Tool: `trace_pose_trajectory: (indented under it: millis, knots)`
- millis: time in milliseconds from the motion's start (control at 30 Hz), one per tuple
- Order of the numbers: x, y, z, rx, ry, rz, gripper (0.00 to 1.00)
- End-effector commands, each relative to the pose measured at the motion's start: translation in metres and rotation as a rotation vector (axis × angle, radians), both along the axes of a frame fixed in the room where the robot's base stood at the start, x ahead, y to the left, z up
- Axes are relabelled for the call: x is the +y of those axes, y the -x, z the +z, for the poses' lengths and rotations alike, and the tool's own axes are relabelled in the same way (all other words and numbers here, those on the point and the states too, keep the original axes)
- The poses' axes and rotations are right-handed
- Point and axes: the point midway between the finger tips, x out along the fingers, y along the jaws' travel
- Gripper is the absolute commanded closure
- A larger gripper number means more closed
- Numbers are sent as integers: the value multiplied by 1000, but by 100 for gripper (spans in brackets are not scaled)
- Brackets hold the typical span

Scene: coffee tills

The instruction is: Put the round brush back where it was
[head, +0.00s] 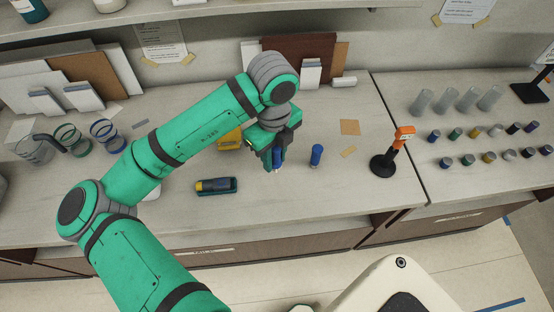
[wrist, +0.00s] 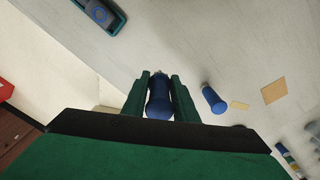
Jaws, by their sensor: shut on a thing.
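My gripper (head: 273,168) points down over the counter and is shut on a blue-handled tool (head: 279,157), which I take to be the round brush. In the wrist view the tool (wrist: 158,100) sits between the two fingers (wrist: 158,88), its thick blue end towards the camera and a small pale tip at the far end. Its working end is too small to make out. A second blue-handled thing (head: 316,155) stands upright on the counter to the right, apart from my gripper; it also shows in the wrist view (wrist: 214,100).
A teal tray (head: 233,190) holding a yellow-and-dark tool lies left of my gripper. A yellow object (head: 229,140) is behind my arm. An orange-topped black stand (head: 383,166) is to the right. Tan squares (head: 350,127) lie on the counter (head: 300,195); its front strip is mostly clear.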

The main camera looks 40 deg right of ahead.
Motion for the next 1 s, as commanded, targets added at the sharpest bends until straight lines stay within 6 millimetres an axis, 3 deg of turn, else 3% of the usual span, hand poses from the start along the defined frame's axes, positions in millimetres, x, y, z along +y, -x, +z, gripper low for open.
trace_pose_trajectory:
  millis: [200,533,700,1000]
  knots:
    - [-19,-17,-33,1,-2,0,96]
    - [-32,-26,-51,1,-1,-3,96]
    - [-31,-27,-76,2,-2,-2,96]
    - [-32,-26,-81,1,0,-4,96]
